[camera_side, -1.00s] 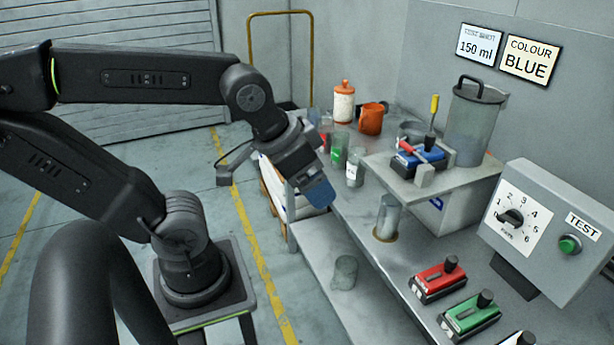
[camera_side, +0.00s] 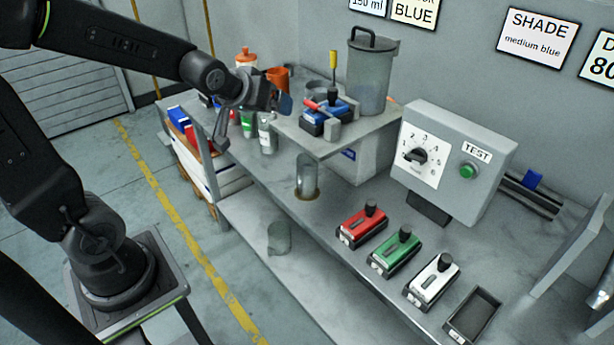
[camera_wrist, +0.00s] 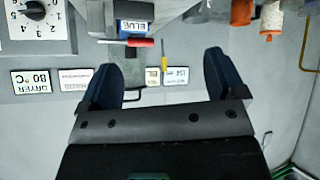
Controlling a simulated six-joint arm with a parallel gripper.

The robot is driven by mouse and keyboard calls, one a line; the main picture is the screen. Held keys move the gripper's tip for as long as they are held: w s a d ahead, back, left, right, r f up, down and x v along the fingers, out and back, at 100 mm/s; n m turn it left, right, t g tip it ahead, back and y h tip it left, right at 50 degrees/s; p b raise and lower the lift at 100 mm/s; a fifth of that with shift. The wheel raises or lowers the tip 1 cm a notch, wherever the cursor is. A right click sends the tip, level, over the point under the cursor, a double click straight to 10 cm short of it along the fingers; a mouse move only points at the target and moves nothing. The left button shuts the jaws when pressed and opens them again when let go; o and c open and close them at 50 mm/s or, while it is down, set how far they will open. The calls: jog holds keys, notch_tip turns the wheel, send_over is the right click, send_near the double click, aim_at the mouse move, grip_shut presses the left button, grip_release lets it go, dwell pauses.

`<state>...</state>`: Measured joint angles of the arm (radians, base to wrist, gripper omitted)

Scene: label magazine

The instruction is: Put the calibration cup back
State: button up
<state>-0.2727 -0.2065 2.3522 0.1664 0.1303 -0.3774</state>
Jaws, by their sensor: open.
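Two clear cups could be the calibration cup; I cannot tell which. One (camera_side: 307,176) stands upright in a round tan-rimmed seat on the bench, below the raised shelf. The other (camera_side: 279,238) stands on the lower ledge at the front. My gripper (camera_side: 282,103) is at the left end of the raised shelf, above and behind both cups. Its blue fingers are apart and empty in the wrist view (camera_wrist: 160,65). Neither cup shows in the wrist view.
The raised shelf (camera_side: 318,146) carries a blue cartridge (camera_side: 322,118) and a lidded clear jug (camera_side: 367,78). Small bottles (camera_side: 266,135) stand left of it. Red (camera_side: 361,222), green (camera_side: 395,250) and white (camera_side: 433,280) cartridges line the front right, beside the dial box (camera_side: 440,150).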

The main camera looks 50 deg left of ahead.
aim_at(298, 184)
jog(key=w+a+f+n+t+y, duration=0.1)
jog(key=w+a+f+n+t, duration=0.25)
jog(key=a+f, duration=0.45)
jog(key=w+a+f+n+t+y, duration=0.1)
jog(key=w+a+f+n+t, duration=0.2)
jog(key=a+f, duration=0.45)
jog(key=s+d+f+m+h, duration=0.1)
jog(key=d+f, duration=0.1)
jog(key=s+d+f+m+h, duration=0.1)
jog(key=f+m, duration=0.1)
jog(key=s+d+f+m+t+h, duration=0.1)
jog(key=d+f+m, duration=0.1)
jog(key=f, duration=0.1)
jog(key=shift+s+d+f+m, duration=0.1)
jog(key=shift+s+d+m, duration=0.05)
jog(key=shift+d+m, duration=0.15)
jog(key=s+d+f+m+h, duration=0.3)
jog(key=s+d+m, duration=0.4)
jog(key=d, duration=0.3)
jog(key=shift+m+t+h, duration=0.25)
jog(key=shift+t+h, duration=0.05)
jog(key=shift+t, duration=0.15)
jog(key=w, duration=0.7)
jog(key=shift+w+d, duration=0.35)
jog(key=shift+d, duration=0.05)
jog(key=shift+w+a, duration=0.1)
jog(key=shift+w, duration=2.8)
jog(key=shift+c, duration=0.4)
